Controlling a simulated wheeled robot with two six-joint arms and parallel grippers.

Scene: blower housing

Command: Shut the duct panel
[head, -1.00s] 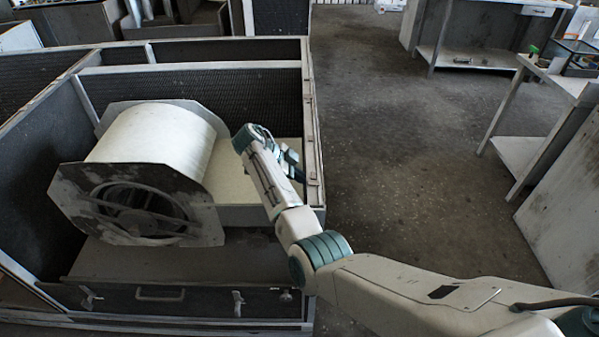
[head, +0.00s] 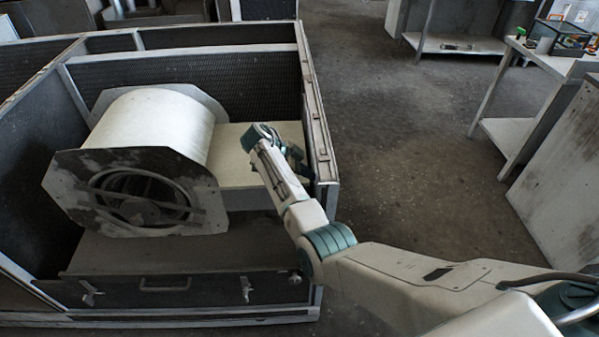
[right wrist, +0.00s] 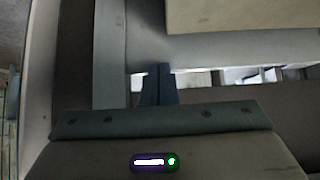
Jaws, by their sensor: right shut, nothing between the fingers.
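The blower housing is an open-topped metal frame with dark mesh walls, and a pale drum blower (head: 150,130) sits inside it. A dark front panel (head: 205,292) with a handle and latches runs along the housing's lower front and looks upright. I cannot tell for certain whether this is the duct panel. My right gripper (head: 297,165) is over the housing's right part, beside the pale duct box (head: 232,155) and just inside the right wall. Its fingers are together and empty in the right wrist view (right wrist: 158,82). Its tips are partly hidden in the head view. My left gripper is out of view.
The housing's right wall (head: 318,130) has a pale rim with hinge-like fittings and stands close to my right arm. Open floor (head: 410,150) lies right of it. A workbench (head: 540,65) and a pale cabinet side (head: 565,165) stand farther right.

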